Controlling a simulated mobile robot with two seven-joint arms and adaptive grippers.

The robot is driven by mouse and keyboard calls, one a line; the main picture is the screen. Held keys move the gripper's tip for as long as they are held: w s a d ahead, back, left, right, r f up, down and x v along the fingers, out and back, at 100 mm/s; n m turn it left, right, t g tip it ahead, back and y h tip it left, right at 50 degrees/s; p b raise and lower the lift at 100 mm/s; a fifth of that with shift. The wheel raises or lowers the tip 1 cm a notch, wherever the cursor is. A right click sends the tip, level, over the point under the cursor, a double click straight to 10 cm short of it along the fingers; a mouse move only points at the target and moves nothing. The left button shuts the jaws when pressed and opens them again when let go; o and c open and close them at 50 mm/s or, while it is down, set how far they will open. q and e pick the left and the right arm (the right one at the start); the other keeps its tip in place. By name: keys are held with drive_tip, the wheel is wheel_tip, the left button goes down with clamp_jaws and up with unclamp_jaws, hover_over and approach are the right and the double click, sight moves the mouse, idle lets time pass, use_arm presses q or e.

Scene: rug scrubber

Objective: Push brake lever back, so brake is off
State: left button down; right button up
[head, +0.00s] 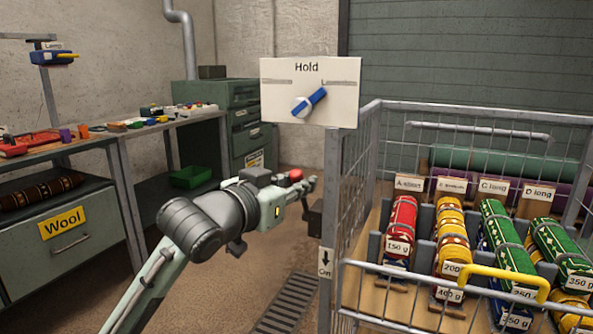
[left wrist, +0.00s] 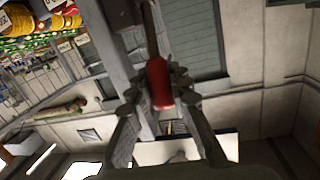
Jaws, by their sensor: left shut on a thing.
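The brake lever has a red grip (left wrist: 158,85), which stands between the two fingers of my left gripper (left wrist: 160,84) in the left wrist view. A dark shaft runs from the grip toward the top of that view. In the head view my left gripper (head: 303,185) is beside the post of the wire cart, and a small red end of the lever (head: 296,174) shows at it. The fingers are shut on the red grip. A label with a down arrow and "On" (head: 326,263) is on the post below. My right gripper is not in view.
The wire cart (head: 372,180) holds rolled rugs with weight tags and has a yellow handle (head: 505,280). A "Hold" sign (head: 310,92) with a blue-and-white knob tops its post. A workbench (head: 105,138) stands left. A floor grate (head: 287,305) lies below.

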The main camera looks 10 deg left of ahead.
use_arm(q)
drive_tip(key=shift+w+d+r+g+y+p, duration=0.25)
drive_tip(key=shift+w+r+g+p, duration=0.15)
drive_tip(key=shift+w+g, duration=0.2)
drive_tip(key=shift+w+d+r+g+y+p, duration=0.1)
drive_tip(key=shift+w+r+g+y+p, duration=0.15)
drive_tip(key=shift+w+g+p, duration=0.25)
drive_tip(key=shift+w+d+g+y, duration=0.3)
drive_tip(key=shift+w+g, duration=0.4)
drive_tip(key=shift+g, duration=0.2)
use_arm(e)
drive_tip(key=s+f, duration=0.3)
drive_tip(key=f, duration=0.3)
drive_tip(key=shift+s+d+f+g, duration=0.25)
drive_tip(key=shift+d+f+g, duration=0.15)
use_arm(q)
drive_tip(key=shift+a, duration=0.1)
drive_tip(key=c, duration=1.4)
unclamp_jaws()
drive_tip(key=shift+o, duration=0.2)
drive_tip(key=v, duration=0.8)
drive_tip(key=shift+c, duration=0.2)
